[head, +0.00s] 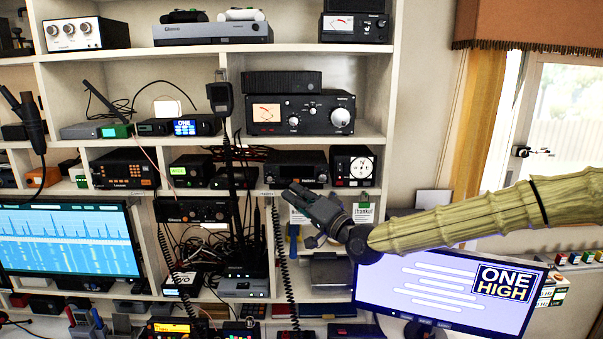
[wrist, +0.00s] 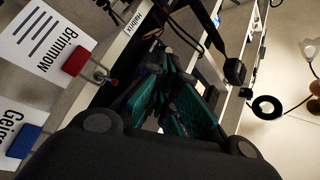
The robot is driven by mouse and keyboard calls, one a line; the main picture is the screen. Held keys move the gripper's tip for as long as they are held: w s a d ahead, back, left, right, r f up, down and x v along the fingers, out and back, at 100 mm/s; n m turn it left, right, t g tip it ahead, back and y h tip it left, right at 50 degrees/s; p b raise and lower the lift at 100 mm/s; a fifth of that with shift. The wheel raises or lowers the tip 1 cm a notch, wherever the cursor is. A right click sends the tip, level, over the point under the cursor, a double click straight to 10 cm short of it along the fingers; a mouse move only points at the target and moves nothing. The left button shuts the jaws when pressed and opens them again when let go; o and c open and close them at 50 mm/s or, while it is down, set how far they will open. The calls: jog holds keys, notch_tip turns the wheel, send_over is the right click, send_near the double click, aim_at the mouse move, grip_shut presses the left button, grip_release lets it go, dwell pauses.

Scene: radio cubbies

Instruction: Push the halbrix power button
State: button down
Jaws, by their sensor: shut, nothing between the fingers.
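A small label reading "Halbrix" (wrist: 137,14) is on a pale shelf edge in the wrist view. In the head view, a black radio with a display and knobs (head: 300,168) sits on the middle shelf; its name is too small to read, and I cannot tell whether it is the Halbrix. No power button can be made out in either view. My gripper (head: 297,192) is shut and empty, in front of the shelf edge just below that radio. In the wrist view my gripper (wrist: 185,60) points toward the shelf, close to the label, and hides part of the cubby.
A "ONE HIGH" monitor (head: 440,290) is below my arm. Open room lies right of the shelves.

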jog(key=shift+s+b, duration=0.4)
jog(key=shift+s, duration=1.75)
